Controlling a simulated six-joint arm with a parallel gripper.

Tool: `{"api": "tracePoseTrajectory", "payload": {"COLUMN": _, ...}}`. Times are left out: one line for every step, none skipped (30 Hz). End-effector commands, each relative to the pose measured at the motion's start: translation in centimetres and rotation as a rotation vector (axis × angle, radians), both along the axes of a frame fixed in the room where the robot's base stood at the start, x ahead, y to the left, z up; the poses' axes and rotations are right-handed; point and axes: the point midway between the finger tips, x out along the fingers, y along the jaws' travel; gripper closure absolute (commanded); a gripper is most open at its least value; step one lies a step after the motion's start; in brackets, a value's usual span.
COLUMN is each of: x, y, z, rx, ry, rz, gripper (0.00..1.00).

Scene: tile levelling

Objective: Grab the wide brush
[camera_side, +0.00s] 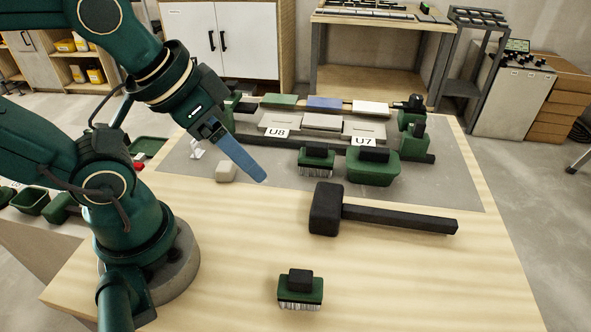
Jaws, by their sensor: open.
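Two green brushes with black grips and pale bristles are in view. One brush (300,288) stands bristles down on the bare wood at the front of the table. The other brush (316,159) stands on the grey mat, left of a green block with a black grip (372,167). I cannot tell for sure which is the wide brush. My gripper (262,180) has blue fingers that overlap in this side view. It is open and empty above the mat, left of the far brush and apart from both brushes.
A black mallet (326,209) lies between the two brushes, its handle pointing right. Tiles labelled U8 (277,132) and U7 (364,141) are in a rack behind. The table's front right is clear.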

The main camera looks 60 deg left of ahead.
Motion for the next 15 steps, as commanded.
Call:
{"api": "tracePoseTrajectory", "payload": {"x": 0.0, "y": 0.0, "z": 0.0, "rx": 0.000, "ry": 0.000, "rz": 0.000, "gripper": 0.10}}
{"api": "tracePoseTrajectory", "payload": {"x": 0.0, "y": 0.0, "z": 0.0, "rx": 0.000, "ry": 0.000, "rz": 0.000, "gripper": 0.10}}
{"api": "tracePoseTrajectory", "payload": {"x": 0.0, "y": 0.0, "z": 0.0, "rx": 0.000, "ry": 0.000, "rz": 0.000, "gripper": 0.10}}
{"api": "tracePoseTrajectory", "payload": {"x": 0.0, "y": 0.0, "z": 0.0, "rx": 0.000, "ry": 0.000, "rz": 0.000, "gripper": 0.10}}
{"api": "tracePoseTrajectory", "payload": {"x": 0.0, "y": 0.0, "z": 0.0, "rx": 0.000, "ry": 0.000, "rz": 0.000, "gripper": 0.10}}
{"api": "tracePoseTrajectory", "payload": {"x": 0.0, "y": 0.0, "z": 0.0, "rx": 0.000, "ry": 0.000, "rz": 0.000, "gripper": 0.10}}
{"api": "tracePoseTrajectory", "payload": {"x": 0.0, "y": 0.0, "z": 0.0, "rx": 0.000, "ry": 0.000, "rz": 0.000, "gripper": 0.10}}
{"api": "tracePoseTrajectory", "payload": {"x": 0.0, "y": 0.0, "z": 0.0, "rx": 0.000, "ry": 0.000, "rz": 0.000, "gripper": 0.10}}
{"api": "tracePoseTrajectory", "payload": {"x": 0.0, "y": 0.0, "z": 0.0, "rx": 0.000, "ry": 0.000, "rz": 0.001, "gripper": 0.10}}
{"api": "tracePoseTrajectory", "payload": {"x": 0.0, "y": 0.0, "z": 0.0, "rx": -0.003, "ry": 0.002, "rz": 0.004, "gripper": 0.10}}
{"api": "tracePoseTrajectory", "payload": {"x": -0.1, "y": -0.1, "z": 0.0, "rx": -0.011, "ry": 0.006, "rz": 0.008, "gripper": 0.10}}
{"api": "tracePoseTrajectory", "payload": {"x": -0.2, "y": -0.4, "z": 0.0, "rx": -0.027, "ry": 0.010, "rz": 0.013, "gripper": 0.10}}
{"api": "tracePoseTrajectory", "payload": {"x": -0.2, "y": -0.7, "z": 0.1, "rx": -0.046, "ry": 0.012, "rz": 0.018, "gripper": 0.10}}
{"api": "tracePoseTrajectory", "payload": {"x": -0.2, "y": -1.0, "z": 0.3, "rx": -0.068, "ry": 0.014, "rz": 0.025, "gripper": 0.10}}
{"api": "tracePoseTrajectory", "payload": {"x": -0.2, "y": -1.6, "z": 0.6, "rx": -0.107, "ry": 0.021, "rz": 0.034, "gripper": 0.10}}
